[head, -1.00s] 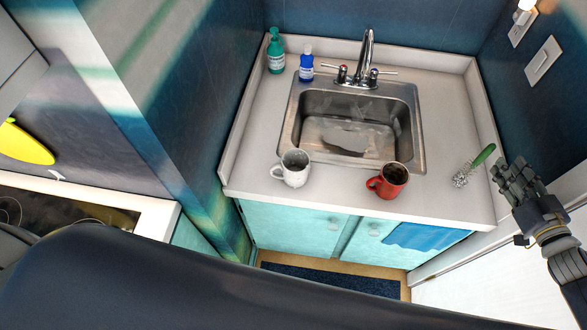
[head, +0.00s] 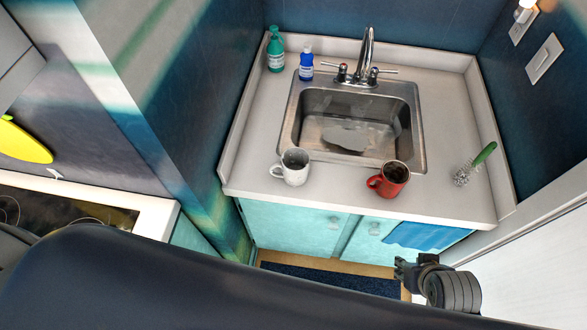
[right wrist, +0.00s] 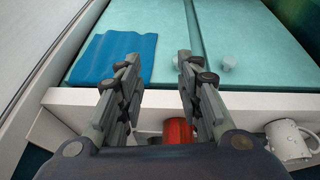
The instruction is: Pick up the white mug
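The white mug (head: 292,167) stands upright on the counter at the front left of the sink, with its handle to the left. My right gripper (head: 403,268) is low in front of the cabinet, below and right of both mugs. In the right wrist view its fingers (right wrist: 158,75) are apart with nothing between the tips. My left gripper is not in view.
A red mug (head: 390,180) stands right of the white mug, at the counter's front edge. The sink (head: 345,160) lies behind both. A green-handled brush (head: 475,164) lies at right. A blue cloth (head: 425,236) hangs on the cabinet front. Bottles (head: 275,52) stand at the back left.

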